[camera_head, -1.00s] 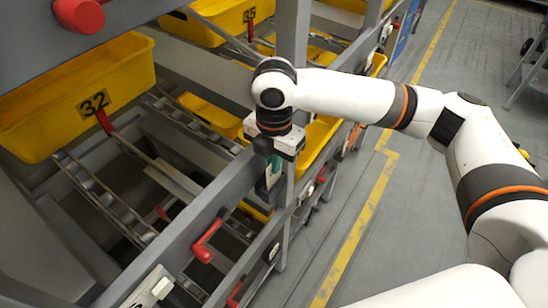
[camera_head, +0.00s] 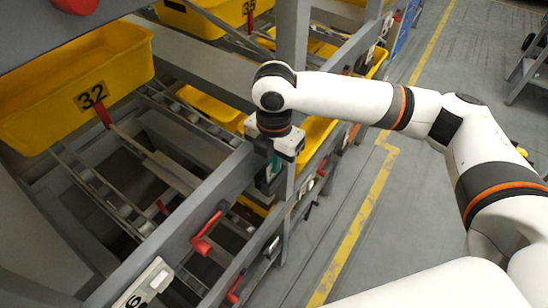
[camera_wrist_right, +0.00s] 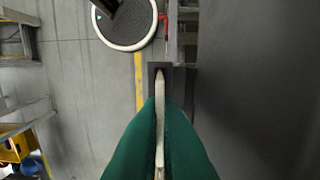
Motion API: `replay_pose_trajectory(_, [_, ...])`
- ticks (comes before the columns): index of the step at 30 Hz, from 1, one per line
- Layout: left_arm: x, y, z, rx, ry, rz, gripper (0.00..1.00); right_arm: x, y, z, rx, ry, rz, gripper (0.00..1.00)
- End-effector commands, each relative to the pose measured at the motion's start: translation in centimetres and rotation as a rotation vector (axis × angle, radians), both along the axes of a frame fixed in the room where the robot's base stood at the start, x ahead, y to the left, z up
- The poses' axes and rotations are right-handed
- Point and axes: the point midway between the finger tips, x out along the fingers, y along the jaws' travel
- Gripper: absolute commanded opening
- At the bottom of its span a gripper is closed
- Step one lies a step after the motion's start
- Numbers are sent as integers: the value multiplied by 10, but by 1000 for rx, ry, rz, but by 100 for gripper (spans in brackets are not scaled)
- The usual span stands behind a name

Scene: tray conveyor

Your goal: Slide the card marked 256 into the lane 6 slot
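My right gripper (camera_head: 270,170) is at the rack's front rail in the head view, pointing down. In the right wrist view its two green fingers (camera_wrist_right: 160,135) are closed on a thin pale card (camera_wrist_right: 160,110), seen edge-on. The card's far end is at a dark grey bracket (camera_wrist_right: 172,75); I cannot tell whether it is inside it. The card's marking does not show. A white label plate (camera_head: 143,285) reading 6 sits on the front rail at the lower left, well apart from my gripper. My left gripper is not in view.
A yellow bin marked 32 (camera_head: 75,80) stands on the rack at left. A red handle (camera_head: 205,237) sticks out from the rail between the label and my gripper. Other yellow bins (camera_head: 205,15) are behind. Clear floor (camera_head: 440,100) with a yellow line lies right.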

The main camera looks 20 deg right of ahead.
Motion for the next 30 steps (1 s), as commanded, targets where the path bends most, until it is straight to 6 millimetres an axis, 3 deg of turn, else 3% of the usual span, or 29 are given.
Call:
replay_pose_trajectory(1, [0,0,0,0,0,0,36,0,0,-1,-1,1,0,5])
replay_pose_trajectory(6, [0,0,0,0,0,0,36,0,0,-1,-1,1,0,29])
replay_pose_trajectory(17, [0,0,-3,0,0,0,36,0,0,6,1,-1,0,29])
replay_pose_trajectory(30, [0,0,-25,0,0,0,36,1,0,90,1,-3,0,29])
